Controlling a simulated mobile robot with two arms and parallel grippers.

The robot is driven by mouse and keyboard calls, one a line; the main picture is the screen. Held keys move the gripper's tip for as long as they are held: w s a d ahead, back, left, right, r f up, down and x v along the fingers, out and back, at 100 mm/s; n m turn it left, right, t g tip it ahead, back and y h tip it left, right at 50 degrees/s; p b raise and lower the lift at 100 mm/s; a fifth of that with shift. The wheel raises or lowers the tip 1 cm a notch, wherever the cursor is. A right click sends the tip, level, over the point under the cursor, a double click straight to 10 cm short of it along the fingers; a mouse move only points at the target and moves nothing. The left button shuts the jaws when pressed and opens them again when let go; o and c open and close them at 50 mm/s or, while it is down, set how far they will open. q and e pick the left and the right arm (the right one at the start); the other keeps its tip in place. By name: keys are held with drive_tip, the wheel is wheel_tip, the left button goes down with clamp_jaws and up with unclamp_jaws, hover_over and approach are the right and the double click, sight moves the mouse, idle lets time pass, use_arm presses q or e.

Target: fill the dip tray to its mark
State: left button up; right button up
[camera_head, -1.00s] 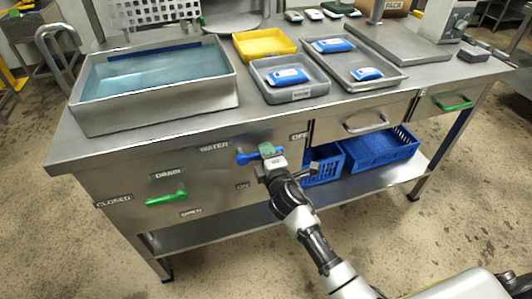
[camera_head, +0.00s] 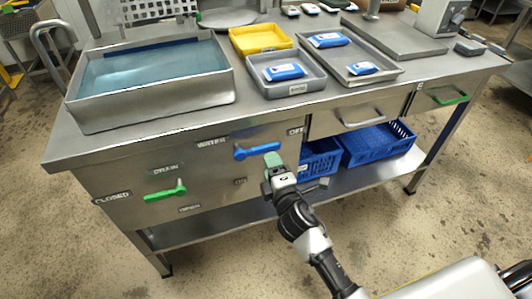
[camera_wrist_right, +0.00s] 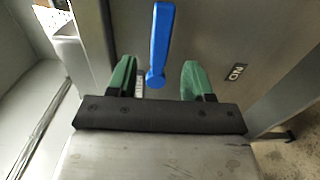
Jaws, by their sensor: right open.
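The steel dip tray (camera_head: 150,112) stands at the left of the bench with water (camera_head: 155,68) in it. A dark blue band (camera_head: 152,50) runs along its far inner wall, and the water's far edge lies close to it. On the bench front, the blue water lever (camera_head: 258,151) lies about level, its arm toward the OFF label (camera_head: 295,131). In the wrist view the lever (camera_wrist_right: 160,40) shows beyond and between the green fingertips (camera_wrist_right: 157,80), with nothing gripped. My left gripper is out of view.
The green drain lever (camera_head: 165,192) points toward the CLOSED label (camera_head: 112,198). A yellow tray (camera_head: 262,40) and grey trays with blue packs (camera_head: 284,72) stand right of the dip tray. Blue crates (camera_head: 375,144) sit on the lower shelf, right of my arm.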

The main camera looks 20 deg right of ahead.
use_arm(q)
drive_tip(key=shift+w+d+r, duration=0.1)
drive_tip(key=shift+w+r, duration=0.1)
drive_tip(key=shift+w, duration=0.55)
use_arm(e)
drive_tip(key=s, duration=0.3)
drive_tip(key=shift+s, duration=0.35)
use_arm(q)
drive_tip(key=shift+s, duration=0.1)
